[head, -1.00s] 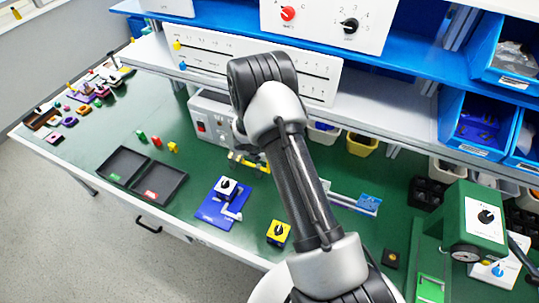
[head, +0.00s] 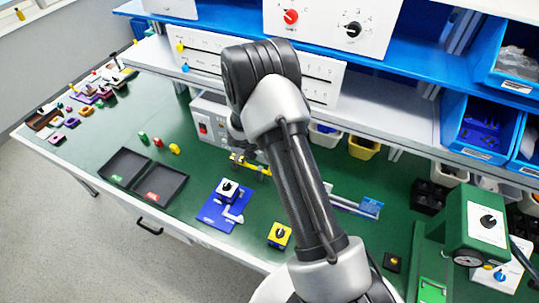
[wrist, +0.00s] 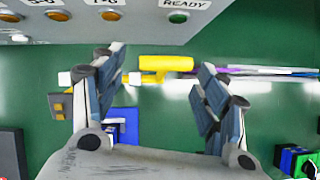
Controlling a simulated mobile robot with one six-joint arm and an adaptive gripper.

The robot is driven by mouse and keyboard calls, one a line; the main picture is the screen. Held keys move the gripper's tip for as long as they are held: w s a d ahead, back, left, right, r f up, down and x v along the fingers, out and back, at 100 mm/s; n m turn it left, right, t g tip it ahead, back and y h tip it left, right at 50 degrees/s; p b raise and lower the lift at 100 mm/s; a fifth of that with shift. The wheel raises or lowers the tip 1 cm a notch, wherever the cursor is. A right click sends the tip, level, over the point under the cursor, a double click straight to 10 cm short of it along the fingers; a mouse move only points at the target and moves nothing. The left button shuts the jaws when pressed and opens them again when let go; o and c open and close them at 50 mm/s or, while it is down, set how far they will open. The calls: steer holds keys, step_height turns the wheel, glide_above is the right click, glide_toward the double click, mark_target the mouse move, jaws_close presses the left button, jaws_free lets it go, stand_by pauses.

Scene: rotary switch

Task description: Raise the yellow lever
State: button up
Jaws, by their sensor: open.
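The yellow lever (wrist: 166,63) shows in the wrist view as a bright yellow handle near a white rod, in front of the grey control box. In the head view a yellow piece (head: 250,164) beside the box appears to be the same lever, partly behind my arm. My gripper (wrist: 160,66) is open, with one finger on each side of the handle in the wrist view. I cannot tell whether either finger touches it. In the head view my arm hides most of the gripper.
The grey control box (wrist: 200,20) with orange and green buttons is close ahead. A blue plate (head: 215,215) with a knob and a yellow knob block (head: 279,235) stand on the green table. A shelf with a white slider panel (head: 318,90) overhangs behind.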

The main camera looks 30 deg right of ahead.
steer(key=v, duration=0.7)
steer(key=shift+r, duration=0.2)
steer(key=shift+a, duration=0.2)
